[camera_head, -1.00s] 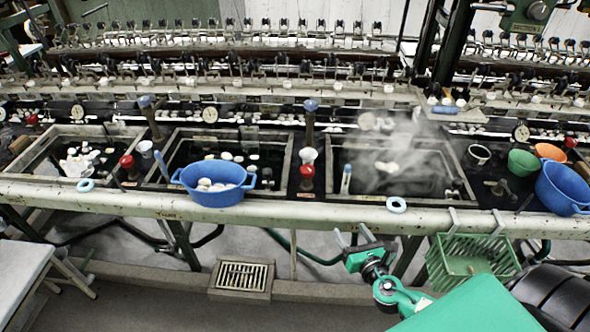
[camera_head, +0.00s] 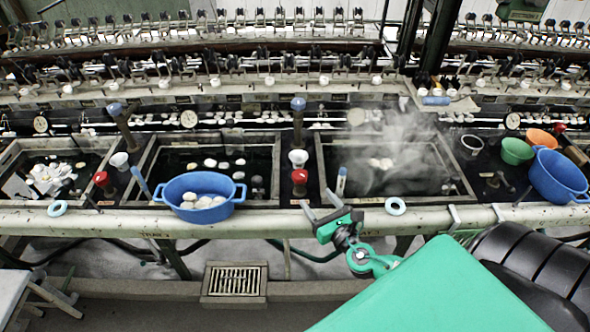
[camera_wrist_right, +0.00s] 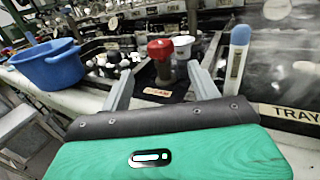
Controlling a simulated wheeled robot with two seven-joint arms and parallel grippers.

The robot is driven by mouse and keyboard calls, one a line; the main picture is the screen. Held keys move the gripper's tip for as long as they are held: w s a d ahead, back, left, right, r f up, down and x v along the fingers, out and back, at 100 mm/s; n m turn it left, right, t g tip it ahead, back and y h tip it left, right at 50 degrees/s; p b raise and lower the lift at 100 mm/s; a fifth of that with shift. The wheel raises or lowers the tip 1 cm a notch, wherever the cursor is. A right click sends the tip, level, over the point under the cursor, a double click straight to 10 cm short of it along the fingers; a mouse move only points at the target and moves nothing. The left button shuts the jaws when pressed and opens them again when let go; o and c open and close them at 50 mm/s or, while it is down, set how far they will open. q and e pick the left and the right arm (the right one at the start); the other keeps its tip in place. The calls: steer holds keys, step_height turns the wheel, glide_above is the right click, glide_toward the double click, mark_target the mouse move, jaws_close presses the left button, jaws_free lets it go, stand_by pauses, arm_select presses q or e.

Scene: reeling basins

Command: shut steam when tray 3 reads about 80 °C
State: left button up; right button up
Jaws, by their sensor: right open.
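Tray 3 (camera_head: 432,192) is the right-hand dark basin, with steam rising from its water and a few pale cocoons in it. A blue-topped thermometer (camera_head: 341,183) stands at its left front corner and shows in the right wrist view (camera_wrist_right: 237,60); its reading is too small to tell. A red-topped valve (camera_head: 299,178) stands left of this tray. In the right wrist view the red knob (camera_wrist_right: 161,50) is beyond and between the open fingers. My right gripper (camera_head: 320,204) is open and empty by the front rail, apart from the valve. My left gripper is out of view.
A blue tub (camera_head: 173,201) of cocoons sits on the front rail to the left, another blue tub (camera_head: 558,176) far right. A second red-topped valve (camera_head: 101,180) stands further left. A white cup (camera_head: 298,158) is behind the near valve.

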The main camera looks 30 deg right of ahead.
steer(key=p, duration=0.1)
glide_toward(296, 171)
steer(key=shift+w+d+f, duration=0.15)
steer(key=shift+w+f, duration=0.05)
steer(key=shift+w, duration=0.2)
steer(key=shift+w+d+f, duration=0.15)
steer(key=shift+w+f, duration=0.1)
steer(key=shift+w, duration=0.2)
steer(key=w, duration=0.2)
steer(key=w+p, duration=0.1)
steer(key=w, duration=0.4)
steer(key=shift+d+p, duration=0.3)
steer(key=shift+w+f, duration=0.1)
steer(key=shift+w, duration=0.5)
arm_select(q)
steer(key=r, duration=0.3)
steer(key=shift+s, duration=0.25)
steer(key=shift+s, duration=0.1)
arm_select(e)
steer(key=c, duration=1)
